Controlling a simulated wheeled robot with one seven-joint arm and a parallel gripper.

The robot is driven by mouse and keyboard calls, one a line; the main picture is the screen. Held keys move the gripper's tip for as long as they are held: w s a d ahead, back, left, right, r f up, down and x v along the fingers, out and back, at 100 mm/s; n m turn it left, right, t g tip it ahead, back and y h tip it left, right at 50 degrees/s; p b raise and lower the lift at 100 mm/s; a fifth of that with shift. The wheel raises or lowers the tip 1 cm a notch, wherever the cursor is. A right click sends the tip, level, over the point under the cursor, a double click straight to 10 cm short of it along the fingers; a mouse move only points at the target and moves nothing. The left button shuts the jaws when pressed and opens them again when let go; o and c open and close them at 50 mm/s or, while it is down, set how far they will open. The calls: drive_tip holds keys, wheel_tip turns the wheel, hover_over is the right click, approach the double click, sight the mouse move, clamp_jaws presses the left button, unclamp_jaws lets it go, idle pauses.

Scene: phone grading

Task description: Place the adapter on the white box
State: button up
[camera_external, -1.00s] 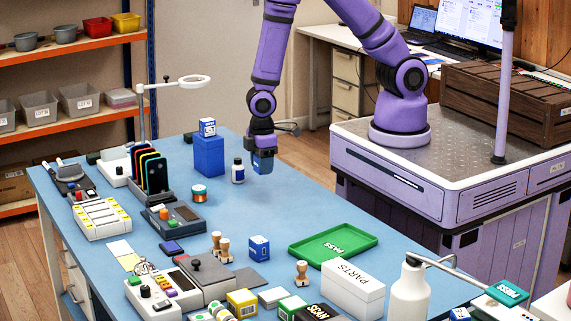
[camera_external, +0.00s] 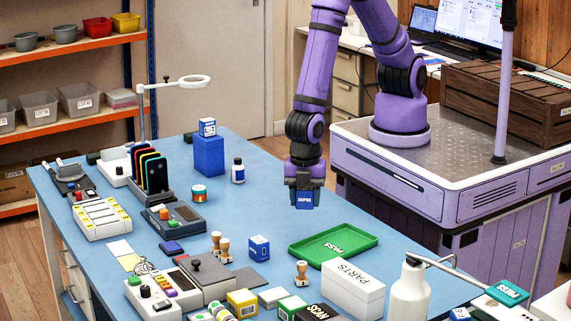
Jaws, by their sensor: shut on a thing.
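My gripper (camera_external: 304,187) points down over the back right edge of the blue table. It is shut on a small blue box-shaped thing with white lettering, which looks like the adapter (camera_external: 305,201). The adapter hangs in the air, apart from everything else. The white box (camera_external: 353,288), marked PARTS, stands on the table at the front right, nearer the camera than my gripper. Its top looks bare.
A green PASS tray (camera_external: 375,238) lies between my gripper and the white box. A white bottle (camera_external: 409,293) stands right of the box. A wooden stamp (camera_external: 301,273) and a black box (camera_external: 322,312) are to its left.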

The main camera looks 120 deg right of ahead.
drive_tip(key=s+a+r+n, duration=0.1)
drive_tip(key=s+a+n, duration=0.3)
drive_tip(key=a, duration=0.6)
drive_tip(key=s+a+r+n, duration=0.1)
drive_tip(key=s+a+n, duration=0.3)
drive_tip(key=a, duration=0.7)
hover_over(353, 274)
drive_tip(key=shift+f, duration=0.8)
drive_tip(key=shift+a+f, duration=0.1)
drive_tip(key=shift+f, duration=1.65)
drive_tip(key=shift+f, duration=0.15)
drive_tip(key=o, duration=0.9)
